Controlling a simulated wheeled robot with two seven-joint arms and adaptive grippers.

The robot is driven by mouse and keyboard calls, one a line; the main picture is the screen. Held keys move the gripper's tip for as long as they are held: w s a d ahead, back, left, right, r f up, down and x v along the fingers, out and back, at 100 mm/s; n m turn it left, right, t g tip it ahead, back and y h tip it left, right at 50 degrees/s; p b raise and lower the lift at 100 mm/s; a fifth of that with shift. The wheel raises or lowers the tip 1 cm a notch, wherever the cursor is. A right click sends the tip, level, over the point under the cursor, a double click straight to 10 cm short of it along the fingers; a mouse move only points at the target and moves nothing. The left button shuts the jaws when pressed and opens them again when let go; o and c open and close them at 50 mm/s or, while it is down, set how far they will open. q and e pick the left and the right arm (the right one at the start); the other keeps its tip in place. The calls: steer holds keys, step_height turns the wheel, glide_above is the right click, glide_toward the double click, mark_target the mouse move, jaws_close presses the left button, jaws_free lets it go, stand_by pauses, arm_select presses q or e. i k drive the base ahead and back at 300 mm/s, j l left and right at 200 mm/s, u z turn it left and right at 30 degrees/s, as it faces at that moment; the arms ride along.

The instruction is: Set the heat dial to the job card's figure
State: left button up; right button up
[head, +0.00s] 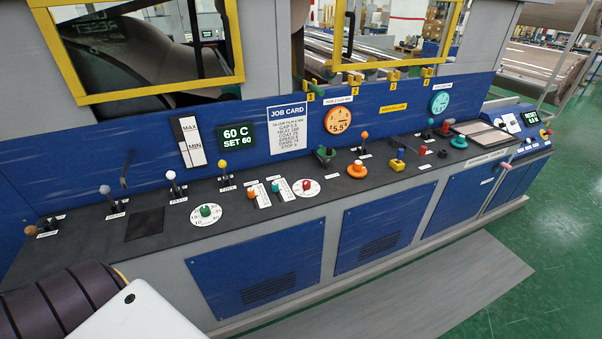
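The job card (288,128) is a white panel on the blue back wall. Its small print is hard to read; the heat line looks like 180. A dark display (236,137) left of it reads 60 C, SET 60. Two round white dials lie on the console: one with a green knob (206,211), one with a red knob (306,186). Their labels are too small to tell which is the heat dial. Neither of my grippers is in view, and nothing is seen touching either dial.
Levers stand along the dark console (110,225), including a white-knobbed one (172,176) and a yellow-knobbed one (223,166). Two slide controls lie between the dials. An orange gauge (338,120) is on the wall. The grey floor mat (430,290) in front is clear.

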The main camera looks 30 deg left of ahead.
mark_target(306, 183)
steer(key=i+j, duration=0.2)
steer(key=i, duration=0.3)
steer(key=i+j+u, duration=0.15)
steer(key=i, duration=0.35)
